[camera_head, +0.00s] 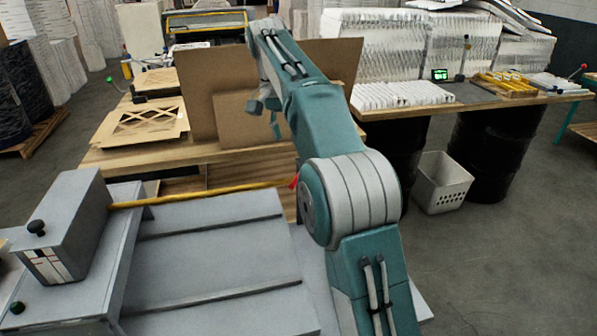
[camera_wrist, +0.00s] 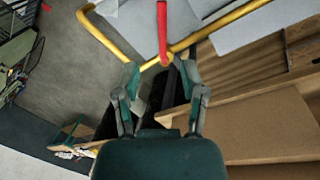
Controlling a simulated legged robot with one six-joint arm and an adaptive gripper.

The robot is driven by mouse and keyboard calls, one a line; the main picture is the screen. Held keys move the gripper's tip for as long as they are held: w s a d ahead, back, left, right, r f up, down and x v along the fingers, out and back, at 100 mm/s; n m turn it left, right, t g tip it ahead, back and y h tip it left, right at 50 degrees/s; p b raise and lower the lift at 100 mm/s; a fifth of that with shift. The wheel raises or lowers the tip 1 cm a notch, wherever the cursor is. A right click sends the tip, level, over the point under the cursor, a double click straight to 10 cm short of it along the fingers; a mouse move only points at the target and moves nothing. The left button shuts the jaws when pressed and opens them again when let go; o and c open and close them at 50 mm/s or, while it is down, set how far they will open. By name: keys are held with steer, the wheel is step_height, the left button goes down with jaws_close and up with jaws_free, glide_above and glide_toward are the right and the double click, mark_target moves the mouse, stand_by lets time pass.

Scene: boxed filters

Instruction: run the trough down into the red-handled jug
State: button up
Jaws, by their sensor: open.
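A red handle (camera_wrist: 162,32) runs down the top middle of the wrist view and meets a yellow bar (camera_wrist: 107,42) that bends across it. In the head view the yellow bar (camera_head: 205,194) runs over the grey machine, with a small red part (camera_head: 294,182) at its right end beside my arm. My gripper (camera_wrist: 159,76) is open and empty, its fingers on either side of the red handle's lower end; I cannot tell if they touch it. In the head view my gripper is mostly hidden behind my arm. I cannot make out a trough or a jug for certain.
The grey machine (camera_head: 215,235) fills the front left. A wooden bench (camera_head: 150,152) with brown boards (camera_head: 205,82) stands behind it. A right bench (camera_head: 480,100) holds white pleated filters (camera_head: 402,94). A white basket (camera_head: 441,182) stands on the floor, which is clear at right.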

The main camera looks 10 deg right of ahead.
steer(key=shift+s+d+f, duration=0.1)
steer(key=shift+d+f, duration=0.15)
steer(key=shift+f, duration=1.6)
steer(key=shift+s+d+f, duration=0.1)
steer(key=shift+d+f, duration=0.2)
steer(key=shift+f, duration=1.6)
steer(key=shift+s+d+f, duration=0.1)
steer(key=shift+d+f, duration=0.15)
steer(key=shift+f, duration=1.6)
jaws_close()
